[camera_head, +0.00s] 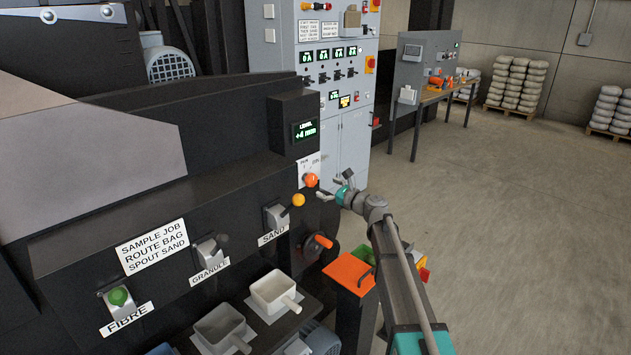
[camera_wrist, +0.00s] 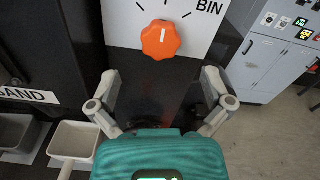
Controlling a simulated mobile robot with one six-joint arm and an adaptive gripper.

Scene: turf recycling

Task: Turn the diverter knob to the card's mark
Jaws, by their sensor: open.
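The diverter knob (camera_head: 311,180) is orange and scalloped, on a white plate (camera_head: 303,168) on the dark machine. In the wrist view the knob (camera_wrist: 160,40) has a short white line pointing about straight up. Tick marks surround it, and BIN stands at the upper right; the left label is cut off there and too small to read surely in the head view. The card (camera_head: 152,246) reads SAMPLE JOB, ROUTE BAG, SPOUT SAND. My gripper (camera_head: 334,187) is open and empty, right of the knob in the head view. In the wrist view its fingers (camera_wrist: 160,80) are spread below the knob, apart from it.
A level display (camera_head: 305,130) sits above the knob. A red-orange handle (camera_head: 318,243) and an orange-topped bin (camera_head: 348,272) stand under my arm. Open floor lies right.

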